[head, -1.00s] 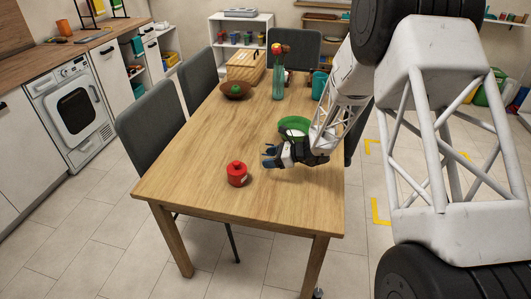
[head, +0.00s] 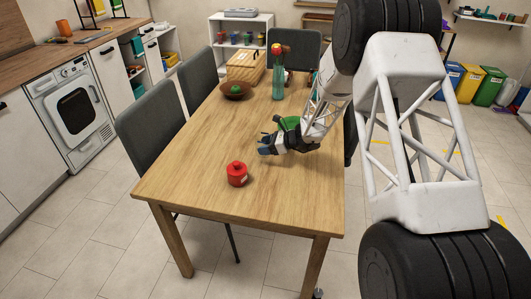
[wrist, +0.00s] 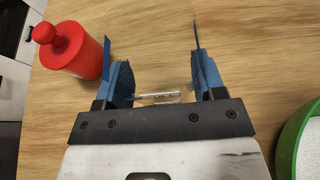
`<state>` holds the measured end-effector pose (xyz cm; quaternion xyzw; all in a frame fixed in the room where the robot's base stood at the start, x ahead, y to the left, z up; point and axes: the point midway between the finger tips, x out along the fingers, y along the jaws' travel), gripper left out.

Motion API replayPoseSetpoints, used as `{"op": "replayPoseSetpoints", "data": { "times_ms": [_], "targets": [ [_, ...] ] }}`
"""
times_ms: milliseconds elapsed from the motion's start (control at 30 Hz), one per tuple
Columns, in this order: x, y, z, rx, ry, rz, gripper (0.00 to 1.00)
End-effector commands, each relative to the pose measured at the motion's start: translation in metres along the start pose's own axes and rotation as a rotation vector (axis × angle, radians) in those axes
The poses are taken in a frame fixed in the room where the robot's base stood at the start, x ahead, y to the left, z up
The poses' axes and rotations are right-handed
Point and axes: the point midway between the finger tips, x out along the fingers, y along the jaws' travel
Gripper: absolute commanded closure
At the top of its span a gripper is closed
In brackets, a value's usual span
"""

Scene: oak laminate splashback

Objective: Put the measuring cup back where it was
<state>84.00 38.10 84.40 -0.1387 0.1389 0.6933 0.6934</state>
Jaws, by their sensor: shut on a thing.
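My gripper (head: 264,147) is low over the middle right of the wooden table. In the wrist view its two blue fingers (wrist: 160,85) stand apart, with a small clear, see-through piece (wrist: 158,97) between them. It looks like part of the measuring cup; its full outline is hard to make out against the wood. In the head view the gripper hides the held thing, and I cannot tell its height above the table.
A red lidded pot (head: 237,175) stands in front of my gripper and also shows in the wrist view (wrist: 72,52). A green bowl (head: 289,122) is partly behind my arm. The table's front left is clear.

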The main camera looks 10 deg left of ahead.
Motion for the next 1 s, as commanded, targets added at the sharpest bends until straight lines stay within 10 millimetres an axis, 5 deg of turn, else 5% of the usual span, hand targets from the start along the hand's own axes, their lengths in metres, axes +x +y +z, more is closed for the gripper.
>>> {"op": "replayPoseSetpoints", "data": {
  "times_ms": [533, 1000],
  "targets": [
    [0.013, 0.0, -0.031, 0.0, 0.0, 0.0, 0.64],
    [0.014, 0.0, -0.035, 0.0, 0.0, 0.0, 0.64]
  ]
}}
